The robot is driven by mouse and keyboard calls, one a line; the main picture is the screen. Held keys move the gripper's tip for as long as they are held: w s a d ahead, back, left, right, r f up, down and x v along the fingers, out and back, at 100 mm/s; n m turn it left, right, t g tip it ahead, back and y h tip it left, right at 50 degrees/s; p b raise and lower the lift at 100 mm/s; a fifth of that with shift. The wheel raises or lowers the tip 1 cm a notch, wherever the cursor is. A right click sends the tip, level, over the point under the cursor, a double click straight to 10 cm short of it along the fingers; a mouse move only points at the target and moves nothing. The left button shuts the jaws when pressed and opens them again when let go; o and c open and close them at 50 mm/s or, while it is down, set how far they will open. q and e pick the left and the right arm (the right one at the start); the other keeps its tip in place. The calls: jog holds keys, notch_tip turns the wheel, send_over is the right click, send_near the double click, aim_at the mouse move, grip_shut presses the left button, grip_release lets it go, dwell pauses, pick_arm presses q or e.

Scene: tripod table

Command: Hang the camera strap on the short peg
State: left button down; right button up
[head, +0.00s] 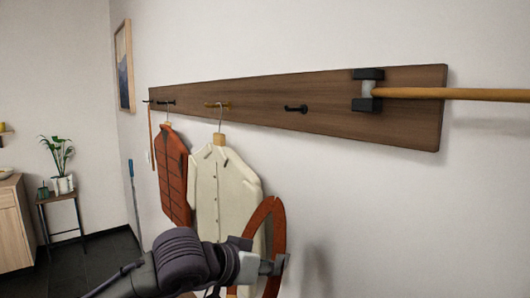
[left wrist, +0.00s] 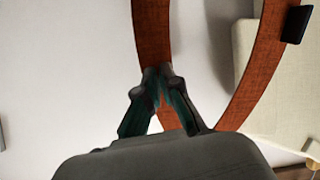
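The camera strap (head: 268,212) is a reddish-brown loop standing upright, low in front of the wall. My left gripper (head: 277,265) is shut on one side of it, and its fingertips (left wrist: 160,75) pinch the strap band (left wrist: 152,28) in the left wrist view. The loop opens out to the right there. The short peg (head: 296,108) is a small black peg on the dark wooden wall board (head: 335,97), bare, above and slightly right of the strap. The strap's lower part is out of view in the head view. My right gripper is not in view.
A cream jacket (head: 220,195) hangs from a brass peg (head: 217,104), close behind the strap. A red vest (head: 172,175) hangs further left. A black clip (head: 368,75) holds a wooden pole (head: 450,93) to the right. The wall below the short peg is clear.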

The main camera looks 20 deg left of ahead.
pick_arm(q)
jog(key=shift+m+t+h, duration=0.4)
jog(key=shift+t+h, duration=0.5)
jog(key=r, duration=0.7)
jog(key=w+r+p, duration=0.1)
jog(key=r, duration=0.2)
jog(key=shift+r, duration=0.35)
notch_tip(320, 180, up, 10)
jog(key=s+t+h+p, duration=0.1)
jog(key=h, duration=0.1)
jog(key=p+x, duration=0.2)
jog(key=x, duration=0.7)
jog(key=shift+w+a+f+p, duration=0.15)
jog(key=shift+w+a+p, duration=0.15)
jog(key=shift+w, duration=0.25)
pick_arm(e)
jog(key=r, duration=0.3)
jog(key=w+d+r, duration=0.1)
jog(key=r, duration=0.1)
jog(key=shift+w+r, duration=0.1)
pick_arm(q)
jog(key=shift+d, duration=0.1)
jog(key=c, duration=1.2)
grip_release()
jog(key=shift+c, duration=0.2)
